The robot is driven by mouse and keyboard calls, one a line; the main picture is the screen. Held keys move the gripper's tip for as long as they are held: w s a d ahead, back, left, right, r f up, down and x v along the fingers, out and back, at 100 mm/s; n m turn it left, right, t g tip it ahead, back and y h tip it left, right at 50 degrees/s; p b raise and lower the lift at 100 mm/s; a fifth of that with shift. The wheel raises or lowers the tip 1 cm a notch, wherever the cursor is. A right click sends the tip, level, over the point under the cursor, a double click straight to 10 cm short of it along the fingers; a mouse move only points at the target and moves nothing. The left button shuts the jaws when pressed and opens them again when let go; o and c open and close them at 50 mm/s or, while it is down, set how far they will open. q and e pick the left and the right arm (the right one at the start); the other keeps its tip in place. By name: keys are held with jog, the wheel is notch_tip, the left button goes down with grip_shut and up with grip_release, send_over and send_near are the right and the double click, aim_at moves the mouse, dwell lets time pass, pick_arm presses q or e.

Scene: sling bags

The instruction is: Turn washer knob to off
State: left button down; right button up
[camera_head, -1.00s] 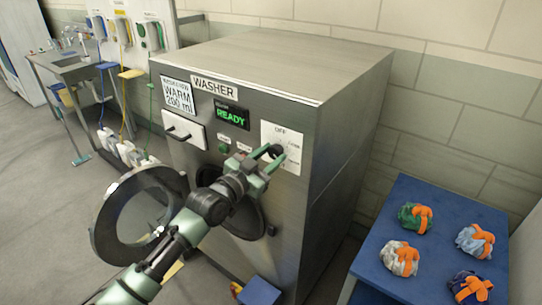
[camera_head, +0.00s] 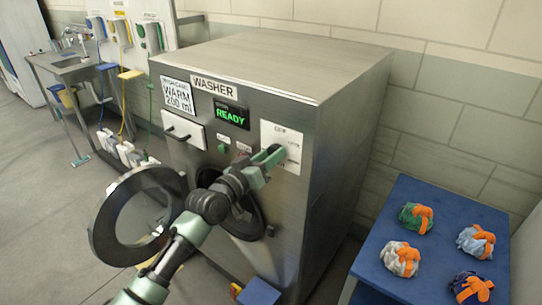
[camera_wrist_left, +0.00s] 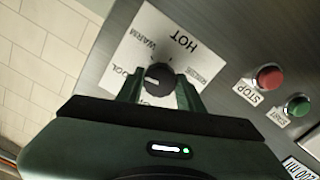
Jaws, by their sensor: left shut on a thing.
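The washer (camera_head: 300,90) is a large grey metal cabinet with a green READY display (camera_head: 231,115). Its dark round knob (camera_wrist_left: 157,76) sits on a white dial plate (camera_head: 291,136), which also shows in the left wrist view (camera_wrist_left: 190,24). HOT, WARM and RINSE can be read around the knob; the lower plate is hidden by my gripper. A light mark shows on the knob's left part, but its exact setting is unclear. My left gripper (camera_wrist_left: 160,88) is shut on the knob, one finger on each side; in the head view (camera_head: 270,158) it hides the knob. My right gripper is out of view.
The round washer door (camera_head: 110,222) stands open to the left of my left arm. Red STOP (camera_wrist_left: 270,77) and green START (camera_wrist_left: 298,106) buttons sit near the dial. A blue table (camera_head: 385,270) with several tied cloth bundles stands at right.

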pick_arm(q)
jog(key=shift+n+p, duration=2.1)
jog(key=shift+n, duration=5.8)
jog(key=c, duration=0.9)
grip_release()
jog(key=b+v, duration=0.1)
jog(key=v, duration=0.7)
